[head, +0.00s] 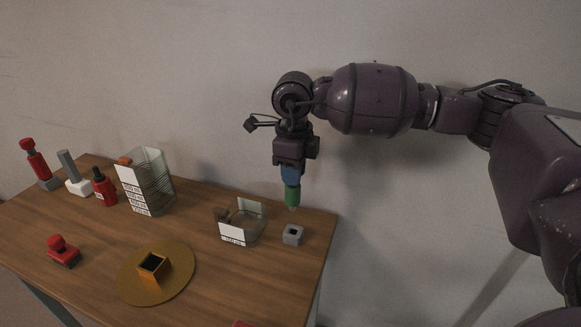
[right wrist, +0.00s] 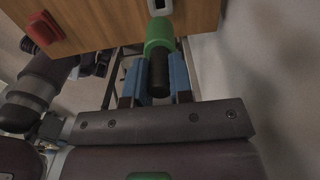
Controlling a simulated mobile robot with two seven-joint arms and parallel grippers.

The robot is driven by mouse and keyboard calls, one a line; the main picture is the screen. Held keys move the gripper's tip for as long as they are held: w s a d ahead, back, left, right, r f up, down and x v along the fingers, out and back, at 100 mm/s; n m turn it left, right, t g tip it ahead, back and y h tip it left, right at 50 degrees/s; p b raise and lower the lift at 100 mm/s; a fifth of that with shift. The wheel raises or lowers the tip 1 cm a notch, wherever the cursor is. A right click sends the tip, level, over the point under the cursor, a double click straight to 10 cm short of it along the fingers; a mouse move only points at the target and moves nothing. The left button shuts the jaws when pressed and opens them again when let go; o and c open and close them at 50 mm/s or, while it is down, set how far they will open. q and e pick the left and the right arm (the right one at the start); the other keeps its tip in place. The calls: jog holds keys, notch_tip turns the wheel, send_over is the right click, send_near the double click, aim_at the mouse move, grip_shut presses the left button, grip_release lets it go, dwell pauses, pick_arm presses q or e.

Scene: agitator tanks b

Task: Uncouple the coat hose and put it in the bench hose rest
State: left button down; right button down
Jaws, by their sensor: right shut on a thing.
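My right gripper (head: 290,178) is shut on the green hose end, taken to be the coat hose (head: 292,196). It holds the hose end pointing down, above the back right of the bench. In the right wrist view the blue fingers stand either side of its black part (right wrist: 159,76), with the green part (right wrist: 158,36) beyond. A small grey block with a square hole (head: 292,235), likely the bench hose rest, stands below the tip, apart from it. Dark purple parts at the left of the right wrist view seem to be my left arm; its finger state is unclear.
A low clear tank with a white label (head: 233,236) stands left of the grey block. A taller labelled tank (head: 133,190), a red bottle (head: 104,189) and red-topped tools stand farther left. An orange box (head: 153,268) sits on a round gold plate (head: 130,287). The bench's right edge is close.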

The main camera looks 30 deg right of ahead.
aim_at(294, 191)
pick_arm(q)
jog(key=shift+s+f, duration=0.2)
pick_arm(e)
jog(key=shift+r, duration=0.1)
jog(key=shift+r, duration=0.1)
jog(key=shift+d+f, duration=0.1)
jog(key=shift+f, duration=0.55)
jog(key=shift+f+b, duration=0.65)
jog(key=shift+f, duration=1.5)
pick_arm(q)
jog(key=shift+w+d+f+b, duration=0.1)
jog(key=shift+w+f+b, duration=0.25)
jog(key=shift+f, duration=0.1)
pick_arm(e)
jog(key=shift+f, duration=0.1)
pick_arm(q)
jog(key=shift+s+f, duration=0.1)
jog(key=shift+s+f, duration=0.15)
jog(key=shift+s, duration=0.15)
